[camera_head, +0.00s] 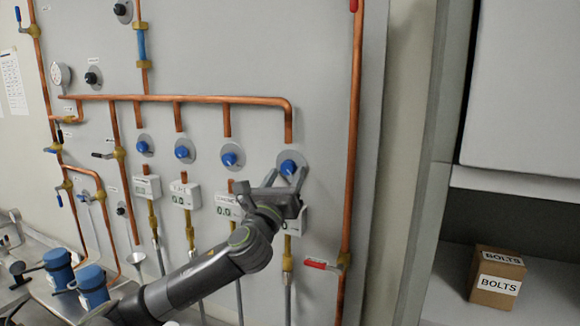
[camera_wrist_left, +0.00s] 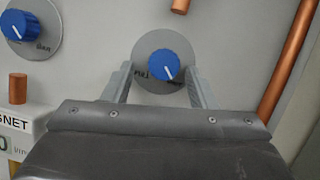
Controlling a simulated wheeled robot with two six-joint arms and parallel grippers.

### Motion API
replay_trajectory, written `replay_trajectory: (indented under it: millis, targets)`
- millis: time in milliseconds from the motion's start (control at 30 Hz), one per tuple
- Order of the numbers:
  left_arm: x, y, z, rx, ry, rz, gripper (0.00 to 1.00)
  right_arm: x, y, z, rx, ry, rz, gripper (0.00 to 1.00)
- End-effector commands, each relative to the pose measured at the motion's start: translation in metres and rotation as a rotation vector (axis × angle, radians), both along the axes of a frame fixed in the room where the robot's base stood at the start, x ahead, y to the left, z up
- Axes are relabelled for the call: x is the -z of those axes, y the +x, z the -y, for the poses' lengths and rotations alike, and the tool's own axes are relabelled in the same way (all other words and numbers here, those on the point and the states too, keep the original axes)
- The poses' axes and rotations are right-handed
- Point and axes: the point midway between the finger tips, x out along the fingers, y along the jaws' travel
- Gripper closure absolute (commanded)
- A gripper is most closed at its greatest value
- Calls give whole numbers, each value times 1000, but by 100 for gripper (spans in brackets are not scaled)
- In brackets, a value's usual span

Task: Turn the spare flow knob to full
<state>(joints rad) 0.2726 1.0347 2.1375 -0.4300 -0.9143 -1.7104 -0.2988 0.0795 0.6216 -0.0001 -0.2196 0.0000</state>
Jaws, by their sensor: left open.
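The knob at my left gripper is blue with a white pointer line on a round grey dial plate. It is the rightmost of a row of blue knobs (camera_head: 288,167), and it shows in the left wrist view (camera_wrist_left: 164,65). I cannot read which label it bears. My left gripper (camera_head: 287,174) is open in front of the panel, and its fingers (camera_wrist_left: 160,80) stand on both sides of the knob's lower part. I cannot tell whether they touch it. A grey meter box below is partly hidden by the gripper. My right gripper is not in view.
Another blue knob (camera_wrist_left: 18,26) sits to the left. A copper pipe (camera_head: 350,150) runs down the panel at the right, with a red-handled valve (camera_head: 318,264) low beside it. A box marked BOLTS (camera_head: 496,277) stands on a shelf at the right.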

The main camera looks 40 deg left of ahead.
Motion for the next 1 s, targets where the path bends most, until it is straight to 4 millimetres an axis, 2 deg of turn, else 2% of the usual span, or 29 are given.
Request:
replay_trajectory:
  millis: [400,733,1000]
  targets:
    - [-2,-2,2,-1,0,1,49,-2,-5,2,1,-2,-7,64]
    - [-2,-2,2,-1,0,0,92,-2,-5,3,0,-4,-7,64]
    - [-3,-1,2,-2,-26,8,92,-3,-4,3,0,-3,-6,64]
